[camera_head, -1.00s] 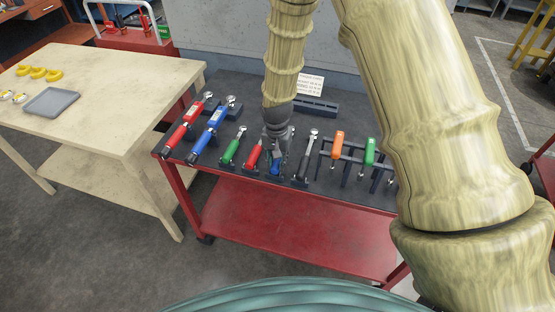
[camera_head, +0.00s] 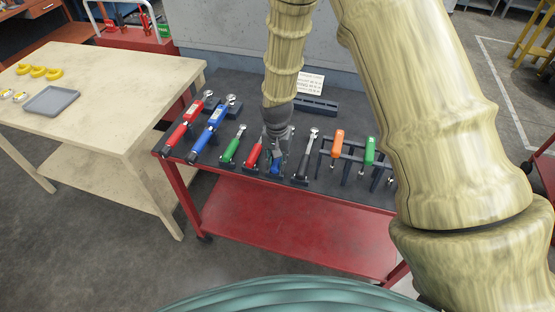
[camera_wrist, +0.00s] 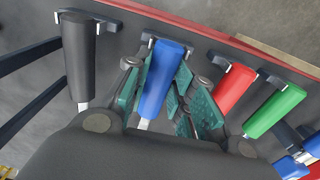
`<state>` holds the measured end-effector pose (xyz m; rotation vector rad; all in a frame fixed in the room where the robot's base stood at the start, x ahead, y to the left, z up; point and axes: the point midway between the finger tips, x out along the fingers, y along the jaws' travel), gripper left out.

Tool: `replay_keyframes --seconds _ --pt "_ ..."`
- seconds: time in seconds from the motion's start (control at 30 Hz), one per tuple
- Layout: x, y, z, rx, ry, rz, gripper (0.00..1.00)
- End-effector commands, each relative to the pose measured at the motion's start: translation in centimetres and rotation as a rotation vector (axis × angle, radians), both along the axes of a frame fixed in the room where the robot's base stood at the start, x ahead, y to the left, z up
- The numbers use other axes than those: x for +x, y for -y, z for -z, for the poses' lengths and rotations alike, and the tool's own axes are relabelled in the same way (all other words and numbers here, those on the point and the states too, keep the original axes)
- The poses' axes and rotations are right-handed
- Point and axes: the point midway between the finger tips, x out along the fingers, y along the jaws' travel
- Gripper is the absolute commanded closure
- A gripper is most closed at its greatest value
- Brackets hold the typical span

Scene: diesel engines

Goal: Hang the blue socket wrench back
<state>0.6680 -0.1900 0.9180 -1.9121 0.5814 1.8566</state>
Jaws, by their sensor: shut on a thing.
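The blue socket wrench is between my gripper's fingers; its blue handle (camera_wrist: 162,80) shows in the wrist view, with its end at a dark holder bracket (camera_wrist: 168,41). In the head view a bit of the blue handle (camera_head: 276,168) shows below my gripper (camera_head: 275,154). My gripper's green-padded fingers (camera_wrist: 162,92) are closed around the handle. The wrench's head is hidden under my gripper. I cannot tell whether the handle rests in the bracket or just above it.
A red-handled wrench (camera_wrist: 234,88) and a green-handled wrench (camera_wrist: 276,110) are to the right in the wrist view. A black-handled wrench (camera_wrist: 79,62) is to the left. Orange (camera_head: 337,145) and green (camera_head: 370,151) drivers stand in a rack on the red cart (camera_head: 290,230).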

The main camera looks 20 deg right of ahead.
Motion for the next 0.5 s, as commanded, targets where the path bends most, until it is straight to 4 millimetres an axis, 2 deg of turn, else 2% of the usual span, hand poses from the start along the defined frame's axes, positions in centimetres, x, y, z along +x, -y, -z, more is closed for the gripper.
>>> replay_keyframes --seconds 0.43,0.47,0.5 --pt "0.06 0.01 0.10 0.000 0.001 -0.001 1.00" --pt "0.06 0.01 0.10 0.000 0.001 -0.001 0.70" --pt "0.06 0.01 0.10 0.000 0.001 -0.001 0.63"
